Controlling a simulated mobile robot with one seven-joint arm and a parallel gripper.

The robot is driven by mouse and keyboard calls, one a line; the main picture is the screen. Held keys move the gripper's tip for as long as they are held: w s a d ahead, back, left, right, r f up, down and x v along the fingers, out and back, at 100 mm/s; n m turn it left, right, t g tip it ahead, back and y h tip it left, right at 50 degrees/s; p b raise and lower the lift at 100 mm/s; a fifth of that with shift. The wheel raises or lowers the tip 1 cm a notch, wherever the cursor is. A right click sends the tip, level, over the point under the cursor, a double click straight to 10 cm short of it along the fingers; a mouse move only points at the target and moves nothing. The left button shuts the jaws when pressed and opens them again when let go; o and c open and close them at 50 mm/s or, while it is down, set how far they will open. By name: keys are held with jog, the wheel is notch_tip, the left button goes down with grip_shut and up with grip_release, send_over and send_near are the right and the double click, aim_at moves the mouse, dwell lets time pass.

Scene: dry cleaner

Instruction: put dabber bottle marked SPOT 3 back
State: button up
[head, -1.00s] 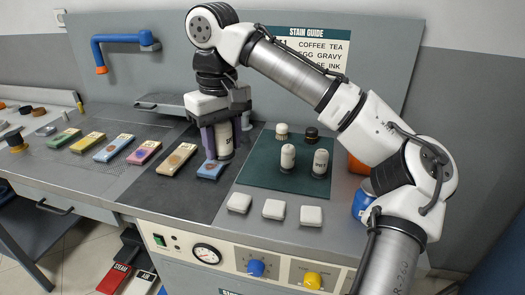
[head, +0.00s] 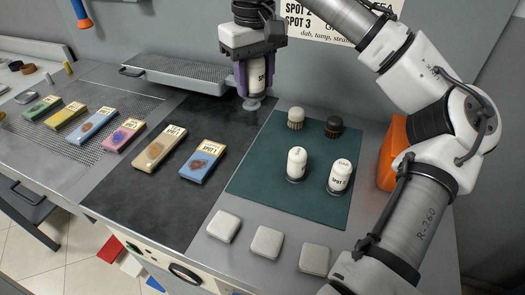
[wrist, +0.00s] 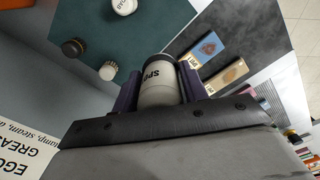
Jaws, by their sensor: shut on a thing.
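My gripper (head: 256,84) is shut on a white dabber bottle (head: 257,70) and holds it upright, near the back left corner of the green mat (head: 258,178). In the wrist view the bottle (wrist: 158,88) sits between the purple fingers; its label shows "SPO", the number is not readable. Two similar white bottles stand on the mat, a left one (head: 297,160) and a right one (head: 341,173); both carry SPOT labels whose numbers I cannot read surely.
Two small brushes, one pale-topped (head: 296,117) and one dark-topped (head: 334,126), stand at the mat's back. White pads (head: 267,242) line its front. A blue stained swatch (head: 203,160) and a tan one (head: 158,147) lie left. An orange object (head: 392,155) stands right.

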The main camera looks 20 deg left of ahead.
notch_tip(320, 180, down, 20)
jog(key=shift+s+r+p, duration=0.1)
jog(key=shift+p, duration=1.05)
jog(key=o, duration=1)
jog(key=shift+f, duration=0.2)
notch_tip(320, 180, up, 12)
jog(key=b, duration=0.2)
jog(key=shift+r, duration=0.25)
